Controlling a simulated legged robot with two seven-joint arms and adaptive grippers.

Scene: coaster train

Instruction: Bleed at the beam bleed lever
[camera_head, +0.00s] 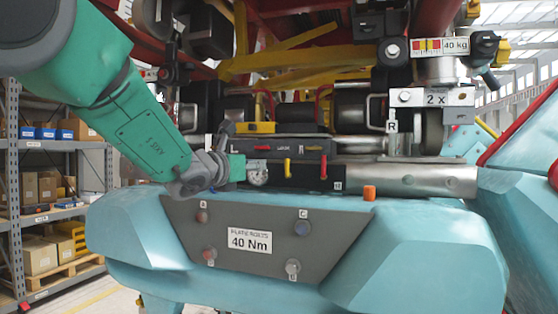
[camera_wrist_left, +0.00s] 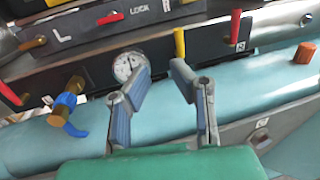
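A black box (camera_head: 305,150) below the undercarriage carries a red lever (camera_head: 287,167) and a yellow lever (camera_head: 323,166). Which one is the beam bleed lever, I cannot tell. A round gauge (camera_wrist_left: 126,66) shows behind the left finger. My left gripper (camera_wrist_left: 160,72) is open and empty, its fingers apart in front of the box. In the head view my left gripper (camera_head: 228,142) is small and partly hidden. My right gripper is not in view.
A blue-handled brass valve (camera_wrist_left: 66,104) sits left of my fingers. An orange knob (camera_head: 369,192) stands on the pale blue beam (camera_head: 420,235). A grey plate (camera_head: 270,265) with bolts is on its front. Shelving (camera_head: 12,180) stands at left.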

